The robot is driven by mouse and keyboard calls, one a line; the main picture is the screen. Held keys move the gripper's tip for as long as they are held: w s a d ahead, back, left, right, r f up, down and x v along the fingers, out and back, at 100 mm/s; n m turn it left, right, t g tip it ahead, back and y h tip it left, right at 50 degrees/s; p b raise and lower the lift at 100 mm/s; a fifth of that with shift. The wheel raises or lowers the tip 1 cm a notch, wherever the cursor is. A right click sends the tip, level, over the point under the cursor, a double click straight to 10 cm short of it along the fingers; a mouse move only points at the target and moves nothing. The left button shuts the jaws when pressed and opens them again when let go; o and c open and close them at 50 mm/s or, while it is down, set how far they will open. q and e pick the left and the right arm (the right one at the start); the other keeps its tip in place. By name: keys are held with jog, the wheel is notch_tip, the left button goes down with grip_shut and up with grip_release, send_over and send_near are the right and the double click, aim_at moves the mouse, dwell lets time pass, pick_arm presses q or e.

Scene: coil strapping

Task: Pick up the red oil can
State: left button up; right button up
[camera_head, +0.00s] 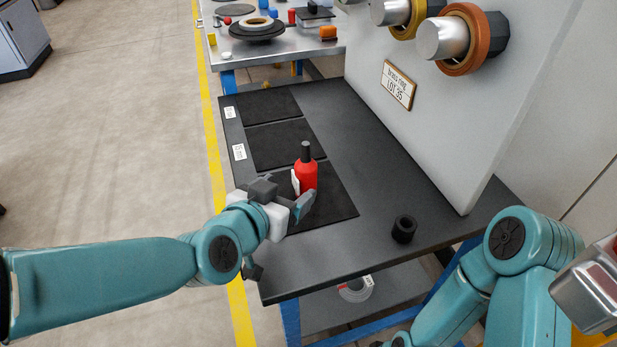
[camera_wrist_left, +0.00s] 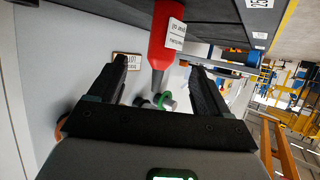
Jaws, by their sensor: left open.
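The red oil can (camera_head: 306,174) stands upright on the nearest dark mat of the black table, with a black nozzle on top and a white label on its side. My left gripper (camera_head: 291,196) is open right beside the can, low on its near left side. In the left wrist view the can (camera_wrist_left: 166,45) shows between and beyond the two open fingers (camera_wrist_left: 158,82). I cannot tell whether a finger touches it. My right arm comes in at the lower right; its gripper's fingers cannot be made out in the head view.
A small black cylinder (camera_head: 404,229) stands on the table right of the can. A grey upright panel (camera_head: 470,120) with rings on spindles rises along the table's right side. Two more dark mats (camera_head: 278,144) lie empty behind. A cluttered steel bench (camera_head: 280,52) stands farther back.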

aim_at(301, 177)
pick_arm(q)
jog(key=x, duration=0.5)
jog(key=shift+s+f+b, duration=0.1)
jog(key=shift+b, duration=0.3)
jog(key=x, duration=0.2)
jog(key=b+x, duration=0.1)
jog(key=x, duration=0.2)
jog(key=shift+w+a, duration=0.15)
jog(key=shift+w, duration=0.1)
jog(key=c, duration=1.2)
jog(key=shift+c, duration=0.4)
